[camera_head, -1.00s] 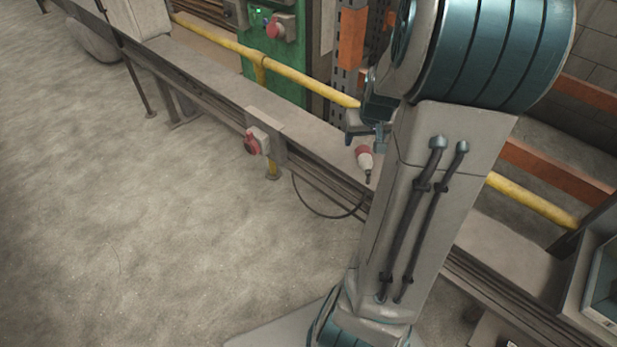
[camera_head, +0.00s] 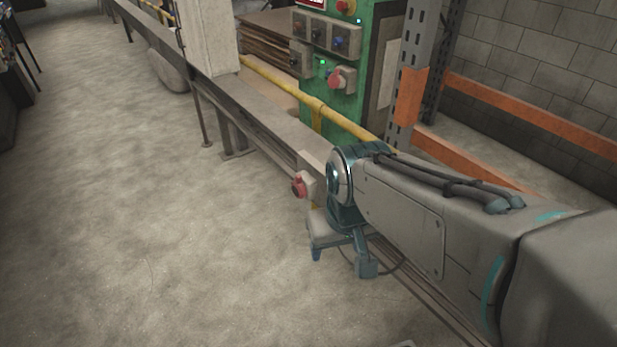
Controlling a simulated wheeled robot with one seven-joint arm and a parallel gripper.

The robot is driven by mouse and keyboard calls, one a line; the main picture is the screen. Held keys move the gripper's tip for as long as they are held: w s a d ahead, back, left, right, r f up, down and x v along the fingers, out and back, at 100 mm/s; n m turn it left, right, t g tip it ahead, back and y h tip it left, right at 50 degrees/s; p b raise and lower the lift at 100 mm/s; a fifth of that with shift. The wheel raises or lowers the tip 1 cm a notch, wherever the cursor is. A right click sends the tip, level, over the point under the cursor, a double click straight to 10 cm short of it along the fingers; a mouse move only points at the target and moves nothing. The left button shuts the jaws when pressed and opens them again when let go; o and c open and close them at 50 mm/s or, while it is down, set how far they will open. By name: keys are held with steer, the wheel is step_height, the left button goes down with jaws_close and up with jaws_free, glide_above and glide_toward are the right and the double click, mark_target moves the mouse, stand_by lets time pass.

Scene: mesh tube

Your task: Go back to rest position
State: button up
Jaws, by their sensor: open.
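My gripper (camera_head: 341,268) hangs at the end of my arm, right of the picture's middle, with its two fingers pointing down. The fingers are apart and nothing shows between them. It is in front of the long grey ledge and appears over or beside its edge. My arm reaches in from the lower right and hides part of the ledge. The red and white plug seen earlier on the ledge is out of sight.
A grey ledge (camera_head: 262,127) runs diagonally with a yellow rail (camera_head: 290,93) along it. A red socket (camera_head: 299,186) is on its side. A green control cabinet (camera_head: 345,110) and orange rack beams (camera_head: 530,115) stand behind. The floor (camera_head: 130,230) at left is clear.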

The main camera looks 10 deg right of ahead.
steer(key=p+v, duration=0.2)
steer(key=v, duration=0.1)
steer(key=w+p+v, duration=0.1)
steer(key=p+v, duration=0.1)
steer(key=p, duration=0.1)
steer(key=shift+d+r, duration=0.1)
steer(key=shift+r, duration=0.4)
stand_by(0.6)
